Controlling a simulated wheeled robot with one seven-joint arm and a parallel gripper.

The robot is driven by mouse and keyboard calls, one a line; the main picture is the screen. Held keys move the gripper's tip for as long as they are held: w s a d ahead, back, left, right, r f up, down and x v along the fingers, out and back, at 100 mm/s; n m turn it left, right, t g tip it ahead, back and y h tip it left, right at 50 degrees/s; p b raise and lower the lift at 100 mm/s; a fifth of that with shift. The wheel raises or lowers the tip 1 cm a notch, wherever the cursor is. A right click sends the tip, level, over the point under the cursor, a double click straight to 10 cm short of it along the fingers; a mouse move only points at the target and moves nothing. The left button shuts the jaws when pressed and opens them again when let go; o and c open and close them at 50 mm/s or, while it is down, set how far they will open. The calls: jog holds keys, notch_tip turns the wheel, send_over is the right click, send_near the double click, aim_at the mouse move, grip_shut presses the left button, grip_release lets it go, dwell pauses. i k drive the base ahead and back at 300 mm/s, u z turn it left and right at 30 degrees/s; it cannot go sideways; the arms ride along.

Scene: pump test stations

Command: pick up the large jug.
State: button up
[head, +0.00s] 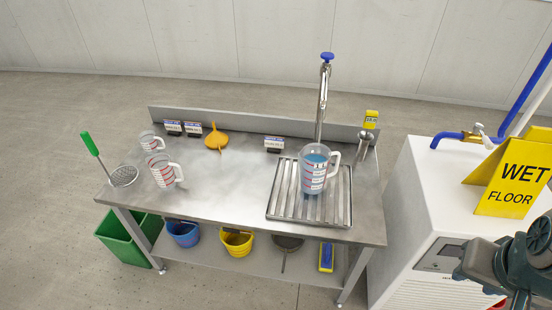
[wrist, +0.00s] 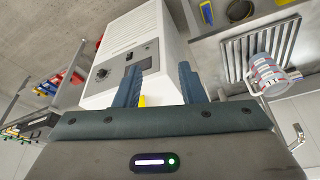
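The largest of the three jugs, a clear jug (head: 314,172) with blue contents and printed markings, stands upright on the slatted drain grate (head: 283,205) under the tap. Its handle points right in the head view. It also shows in the wrist view (wrist: 268,76) at the right, above the grate's edge. A medium jug (head: 161,172) and a small jug (head: 150,142) stand at the bench's left side. My gripper (wrist: 162,80) is open and empty, with the white cabinet behind its fingers. In the head view my arm's end is at the lower right, well away from the jug.
A tall tap (head: 322,100) rises behind the large jug. An orange funnel (head: 216,138) and a yellow tag (head: 371,117) stand near the back. A white cabinet (head: 400,190) with a yellow wet-floor sign (head: 515,186) is right of the bench. The bench middle is clear.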

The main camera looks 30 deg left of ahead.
aim_at(314, 159)
jog(key=u, duration=0.7)
jog(key=i, duration=1)
jog(key=u, duration=0.4)
